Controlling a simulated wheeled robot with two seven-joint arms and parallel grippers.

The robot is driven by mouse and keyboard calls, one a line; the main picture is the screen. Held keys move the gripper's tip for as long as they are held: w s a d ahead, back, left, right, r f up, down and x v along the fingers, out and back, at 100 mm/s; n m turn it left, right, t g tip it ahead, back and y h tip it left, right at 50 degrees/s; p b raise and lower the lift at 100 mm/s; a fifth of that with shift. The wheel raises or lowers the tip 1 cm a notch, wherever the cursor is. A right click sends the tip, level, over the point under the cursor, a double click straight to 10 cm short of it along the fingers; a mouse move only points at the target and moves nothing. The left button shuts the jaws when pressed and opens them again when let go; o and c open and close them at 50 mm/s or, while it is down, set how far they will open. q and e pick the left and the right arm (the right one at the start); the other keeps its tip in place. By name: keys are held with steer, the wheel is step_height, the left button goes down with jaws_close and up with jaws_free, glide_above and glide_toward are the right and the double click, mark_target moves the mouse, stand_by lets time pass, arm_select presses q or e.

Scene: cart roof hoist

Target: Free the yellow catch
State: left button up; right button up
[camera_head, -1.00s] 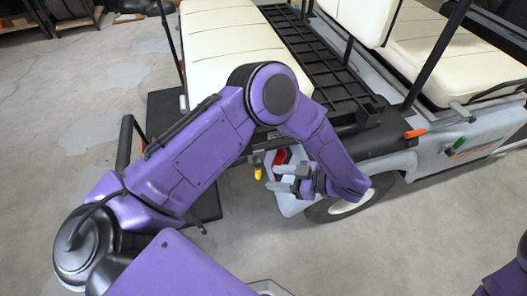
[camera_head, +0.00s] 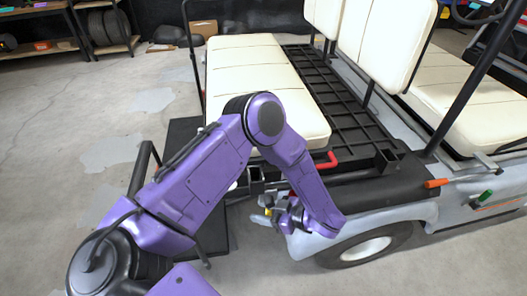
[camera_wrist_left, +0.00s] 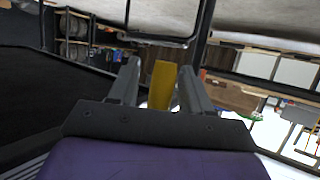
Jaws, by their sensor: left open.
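The yellow catch (camera_wrist_left: 162,85) shows in the left wrist view as an upright yellow bar between the two fingers of my left gripper (camera_wrist_left: 160,70). Small gaps seem to remain on either side, and I cannot tell whether a finger touches it. In the head view the left gripper (camera_head: 264,212) is at the rear corner of the cart, below the seat deck. Only a small bit of the yellow catch (camera_head: 268,211) shows there, beside the fingers. The left gripper is open. My right gripper is not in view.
The cart's cream seat (camera_head: 262,105) and black slatted deck (camera_head: 340,108) lie above the gripper. A red handle (camera_head: 326,161) sticks out under the seat corner. An orange handle (camera_head: 437,183) and a green one (camera_head: 480,199) are at the right. The floor at left is clear.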

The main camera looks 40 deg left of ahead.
arm_select(q)
jaws_close()
steer(key=shift+s+a+r+y, duration=0.1)
steer(key=shift+y, duration=0.2)
steer(key=shift+s+a+r+m+g+y+p, duration=0.15)
steer(key=shift+s+a+r+m+g+y, duration=0.2)
steer(key=shift+m+y, duration=0.35)
steer(key=shift+s+a+r+m+g+y+p, duration=0.15)
steer(key=shift+s+a+r+m+g+y, duration=0.25)
steer(key=shift+y, duration=0.65)
steer(key=shift+s+a+r+m+g+y+p, duration=0.2)
steer(key=shift+s+m+g+y, duration=0.35)
steer(key=shift+y, duration=0.3)
steer(key=shift+w, duration=0.15)
